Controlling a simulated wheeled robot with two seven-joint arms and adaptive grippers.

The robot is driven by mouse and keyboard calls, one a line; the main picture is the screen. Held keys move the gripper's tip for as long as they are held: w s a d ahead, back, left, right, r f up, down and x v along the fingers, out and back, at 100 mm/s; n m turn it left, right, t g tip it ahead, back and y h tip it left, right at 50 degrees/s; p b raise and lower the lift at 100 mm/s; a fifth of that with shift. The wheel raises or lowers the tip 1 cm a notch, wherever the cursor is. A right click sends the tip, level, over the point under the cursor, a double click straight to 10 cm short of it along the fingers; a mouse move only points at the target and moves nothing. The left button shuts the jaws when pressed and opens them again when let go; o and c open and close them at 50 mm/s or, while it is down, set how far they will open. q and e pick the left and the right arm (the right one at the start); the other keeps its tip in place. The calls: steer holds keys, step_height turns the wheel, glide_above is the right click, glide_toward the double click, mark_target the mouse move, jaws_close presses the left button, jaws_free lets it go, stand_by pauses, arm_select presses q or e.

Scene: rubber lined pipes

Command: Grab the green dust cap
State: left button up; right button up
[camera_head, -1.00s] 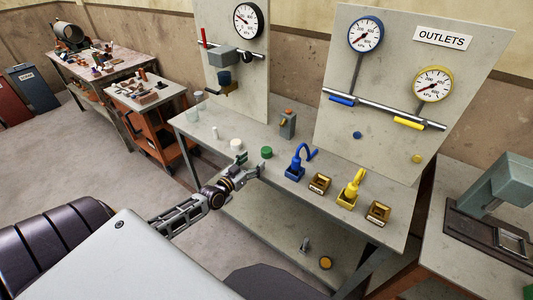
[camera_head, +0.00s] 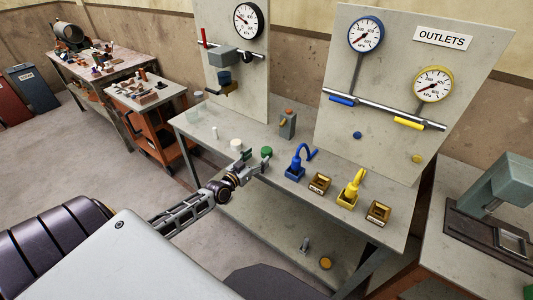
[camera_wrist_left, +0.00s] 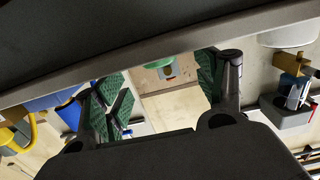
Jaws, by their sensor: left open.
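The green dust cap (camera_head: 267,152) sits on the grey bench (camera_head: 213,132), toward its front edge in the head view. My left gripper (camera_head: 256,161) is open, with its fingers low over the bench at the cap's near left side. In the left wrist view the green pads of the left gripper (camera_wrist_left: 160,88) stand apart. A round green piece, which looks like the cap (camera_wrist_left: 160,63), shows in the gap between them, partly cut off by a dark part above. I cannot tell whether a finger touches it. My right gripper is not in view.
A white cap (camera_head: 237,145) stands close to the left gripper. A blue hooked fitting (camera_head: 296,166) and a yellow one (camera_head: 351,190) stand to the right, with small brass-coloured boxes (camera_head: 319,183) beside them. The upright outlets panel (camera_head: 400,60) rises behind.

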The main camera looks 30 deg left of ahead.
mark_target(264, 152)
arm_select(q)
steer(key=shift+w, duration=0.25)
steer(key=shift+w+d+r, duration=0.1)
steer(key=shift+w, duration=0.5)
steer(key=shift+w+d, duration=0.15)
steer(key=shift+w, duration=1.35)
steer(key=shift+c, duration=0.3)
steer(key=c, duration=1.2)
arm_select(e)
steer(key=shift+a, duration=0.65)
arm_select(q)
steer(key=shift+w+r, duration=0.1)
